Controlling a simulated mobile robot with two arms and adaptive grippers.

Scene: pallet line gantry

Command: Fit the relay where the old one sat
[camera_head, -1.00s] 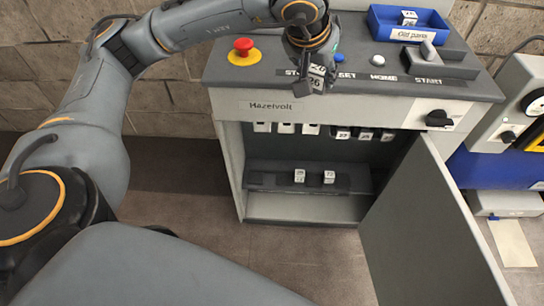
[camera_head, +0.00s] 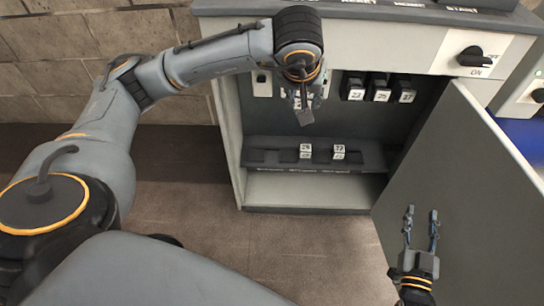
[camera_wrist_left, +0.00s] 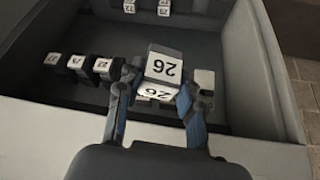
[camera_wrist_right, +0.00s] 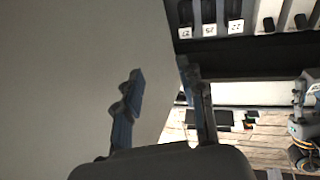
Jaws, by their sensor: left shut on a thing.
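A relay marked 26 (camera_wrist_left: 163,66), with white faces and dark grey sides, is held between the fingers of my left gripper (camera_wrist_left: 155,98). In the head view my left gripper (camera_head: 304,108) is in front of the open cabinet (camera_head: 229,125), near its upper row; the relay there is partly hidden by the gripper. Dark relays with white number labels (camera_head: 380,92) hang in that row to the right. A pale unit (camera_head: 262,84) is to the left. The spot behind my left gripper is hidden. My right gripper (camera_head: 422,212) is open and empty before the cabinet door; it also shows in the right wrist view (camera_wrist_right: 160,78).
The grey cabinet door (camera_head: 455,165) stands open at the right. A lower rack (camera_head: 270,157) holds two white-labelled relays (camera_head: 305,151). A dark rotary switch (camera_head: 476,57) is above the door. The floor (camera_head: 310,250) before the cabinet looks clear.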

